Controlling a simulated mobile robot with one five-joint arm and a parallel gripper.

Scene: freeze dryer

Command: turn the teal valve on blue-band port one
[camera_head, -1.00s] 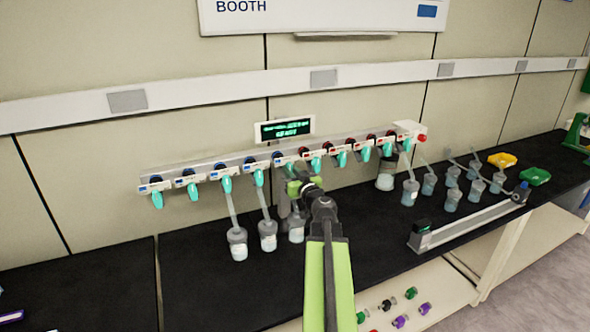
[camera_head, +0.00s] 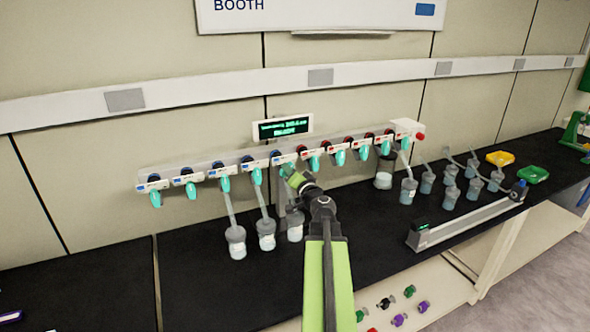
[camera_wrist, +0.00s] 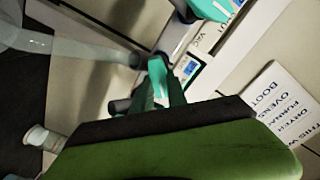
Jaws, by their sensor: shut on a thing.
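A row of teal valves hangs along the white manifold (camera_head: 208,168). The valves on the left have blue-band labels and those on the right have red ones. My gripper (camera_head: 291,174) is at the rightmost blue-band port, beside the first red-band one. It is shut on that port's teal valve (camera_wrist: 158,77), which shows between the fingers in the wrist view. The gripper sits tilted there and hides most of this valve in the head view. The port number is too small to read.
Flasks (camera_head: 236,242) hang below the manifold on both sides of my arm. A lit display (camera_head: 285,128) stands just above.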

